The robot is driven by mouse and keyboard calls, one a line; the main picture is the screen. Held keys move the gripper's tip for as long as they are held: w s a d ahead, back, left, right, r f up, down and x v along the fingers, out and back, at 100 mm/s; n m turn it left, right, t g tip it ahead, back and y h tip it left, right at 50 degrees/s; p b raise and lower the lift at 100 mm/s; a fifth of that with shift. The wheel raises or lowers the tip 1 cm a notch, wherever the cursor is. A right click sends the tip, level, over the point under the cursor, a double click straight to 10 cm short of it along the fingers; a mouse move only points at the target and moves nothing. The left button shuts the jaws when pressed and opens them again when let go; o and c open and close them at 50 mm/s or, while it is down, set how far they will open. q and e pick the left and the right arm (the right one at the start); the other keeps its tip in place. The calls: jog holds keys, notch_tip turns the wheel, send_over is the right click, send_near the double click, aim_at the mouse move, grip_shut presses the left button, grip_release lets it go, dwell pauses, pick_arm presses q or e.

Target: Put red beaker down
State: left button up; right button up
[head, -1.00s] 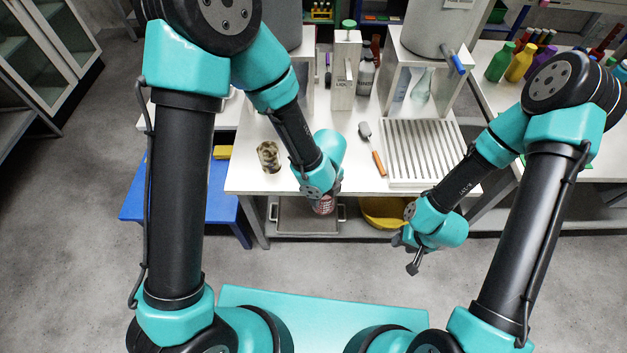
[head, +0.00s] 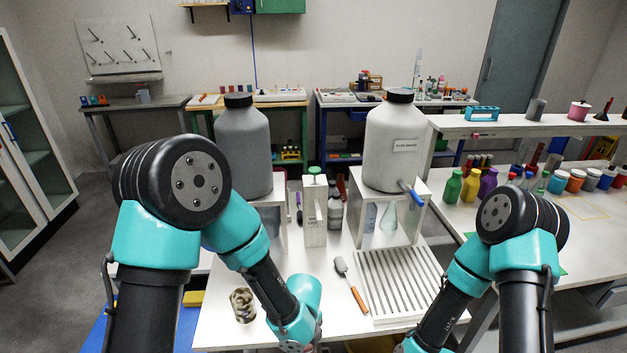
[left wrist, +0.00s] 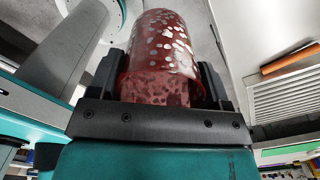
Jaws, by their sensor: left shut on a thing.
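In the left wrist view a red beaker (left wrist: 160,55) with pale speckles stands between the two fingers of my left gripper (left wrist: 160,92). The fingers are shut on its sides. In the head view the left arm reaches down to the front edge of the white table (head: 232,308); its gripper and the beaker are cut off or hidden at the bottom. My right arm comes in at the lower right of the head view, and its gripper is below the frame.
A speckled jar (head: 243,305) stands left of the left arm. Two large bottles (head: 243,147) (head: 395,143) stand on white stands behind. Some tabletop between is bare.

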pick_arm(q)
jog(key=w+a+r+n, duration=0.4)
jog(key=w+r+n, duration=0.9)
jog(key=n, duration=0.9)
jog(key=shift+w, duration=1.7)
